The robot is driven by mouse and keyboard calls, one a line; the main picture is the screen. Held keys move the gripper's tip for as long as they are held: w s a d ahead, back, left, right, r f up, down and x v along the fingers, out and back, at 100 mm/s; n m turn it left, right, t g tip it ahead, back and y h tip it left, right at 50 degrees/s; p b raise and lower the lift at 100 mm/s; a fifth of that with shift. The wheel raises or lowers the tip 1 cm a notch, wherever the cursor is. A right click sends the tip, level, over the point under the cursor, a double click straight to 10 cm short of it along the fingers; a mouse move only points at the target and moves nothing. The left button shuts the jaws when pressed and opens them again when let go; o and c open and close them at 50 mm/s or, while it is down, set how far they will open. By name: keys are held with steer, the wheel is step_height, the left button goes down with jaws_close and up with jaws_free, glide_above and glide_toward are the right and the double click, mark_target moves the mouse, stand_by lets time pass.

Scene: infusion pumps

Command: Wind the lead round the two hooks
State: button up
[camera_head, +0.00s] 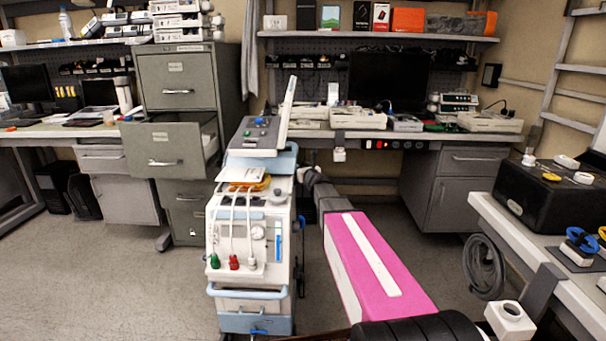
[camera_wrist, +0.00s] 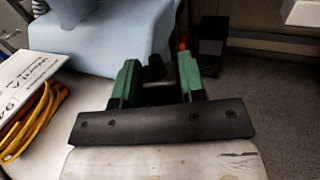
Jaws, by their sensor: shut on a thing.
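My gripper (camera_wrist: 157,75) has two green fingers, seen in the wrist view, shut on a small dark piece (camera_wrist: 155,68) between them. I cannot tell whether this is part of the lead. In the head view the gripper end is by the right upper side of a white and light blue wheeled machine (camera_head: 225,222), with its tips not clear. A coiled yellow lead (camera_wrist: 28,122) lies on the machine's top beside a white printed card (camera_wrist: 22,78), left of the gripper. White leads with green, red and white ends hang down the machine's front. I cannot make out the two hooks.
A filing cabinet (camera_head: 178,80) with an open drawer stands behind left. A workbench (camera_head: 365,133) runs along the back. Floor is clear at left.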

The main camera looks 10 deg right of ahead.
mark_target(303, 164)
step_height(303, 164, up, 12)
steer(key=shift+r, duration=0.25)
stand_by(0.9)
steer(key=shift+s+f, duration=0.1)
stand_by(0.6)
